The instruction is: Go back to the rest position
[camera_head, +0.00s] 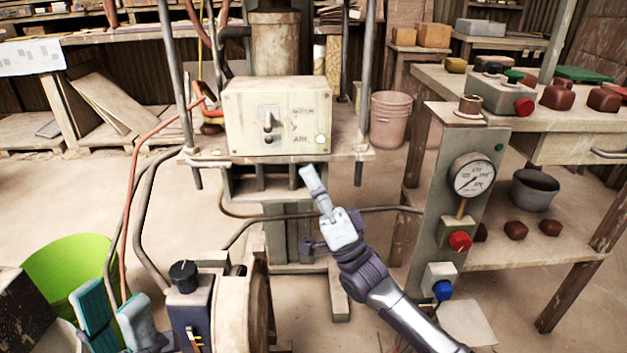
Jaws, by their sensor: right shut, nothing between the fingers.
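My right gripper (313,182) reaches up from the lower right. Its pale fingers are closed together and empty. Its tip is just below the front edge of the press's plate in this view; I cannot tell whether it touches. The press's cream switch box (278,116) has a lever switch (268,121) and a pale green round button or lamp (320,139). My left gripper (116,312) is at the lower left, partly cut off by the frame. Its two teal and pale fingers point up and stand apart, with nothing visible between them.
A green bucket (68,262) stands behind my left gripper. A post with a gauge (474,176), a red knob (460,241) and a blue knob (443,290) stands right of my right arm. A small knob box (195,303) is beside my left gripper. Hoses run left of the press.

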